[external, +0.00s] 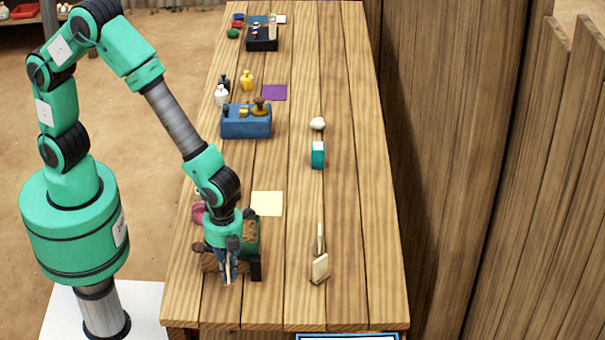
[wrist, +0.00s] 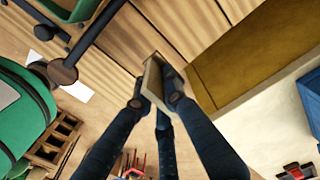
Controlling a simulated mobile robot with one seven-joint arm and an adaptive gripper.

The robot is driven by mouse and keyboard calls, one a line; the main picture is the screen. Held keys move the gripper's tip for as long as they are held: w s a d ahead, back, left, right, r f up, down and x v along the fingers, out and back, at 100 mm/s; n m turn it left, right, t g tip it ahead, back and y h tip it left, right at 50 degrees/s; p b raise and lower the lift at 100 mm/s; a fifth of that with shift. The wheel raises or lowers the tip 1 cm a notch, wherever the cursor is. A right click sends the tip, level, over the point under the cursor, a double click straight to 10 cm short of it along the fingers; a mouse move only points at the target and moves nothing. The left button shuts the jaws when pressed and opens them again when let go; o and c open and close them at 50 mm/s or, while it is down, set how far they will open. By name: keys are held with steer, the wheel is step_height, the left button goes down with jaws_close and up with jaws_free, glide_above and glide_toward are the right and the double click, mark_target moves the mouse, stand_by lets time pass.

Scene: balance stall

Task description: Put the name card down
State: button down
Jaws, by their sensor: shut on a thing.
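My gripper (external: 228,278) points down over the near left part of the wooden table (external: 350,215). In the wrist view its dark fingers (wrist: 156,97) are closed on a small flat tan piece, the name card (wrist: 152,80), seen nearly edge-on. In the external view the fingers and wrist mostly hide the card. I cannot tell whether its lower edge touches the table. Two pale upright pieces (external: 319,268) stand apart to the right of my gripper.
A green and black item (external: 252,240) stands close beside my gripper. A pink object (external: 198,213) and a cream square (external: 267,203) lie behind it. A teal block (external: 318,155), white ball (external: 317,123) and blue box (external: 246,122) are farther back. The right side is mostly bare.

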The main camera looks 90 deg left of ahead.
steer(key=shift+n, duration=0.3)
steer(key=shift+w+a+f+b, duration=0.2)
steer(key=shift+w+a+f, duration=0.55)
steer(key=shift+w, duration=0.75)
steer(key=shift+w+a+f+b, duration=0.15)
steer(key=shift+w+a+f, duration=0.55)
steer(key=shift+w, duration=0.85)
steer(key=shift+w+a+f+b, duration=0.2)
steer(key=shift+w+a+f, duration=0.25)
steer(key=shift+w+f, duration=0.8)
steer(key=shift+w+r, duration=0.3)
steer(key=w+d, duration=0.2)
steer(key=w, duration=0.3)
steer(key=w+d+f+b, duration=0.1)
steer(key=w+d, duration=0.1)
steer(key=w, duration=0.3)
steer(key=w+d+b, duration=0.1)
steer(key=w, duration=0.4)
steer(key=shift+d+f, duration=0.25)
steer(key=shift+d, duration=0.15)
steer(key=shift+s+f, duration=0.1)
steer(key=shift+f+b, duration=0.7)
steer(key=shift+f, duration=0.95)
steer(key=shift+f, duration=0.15)
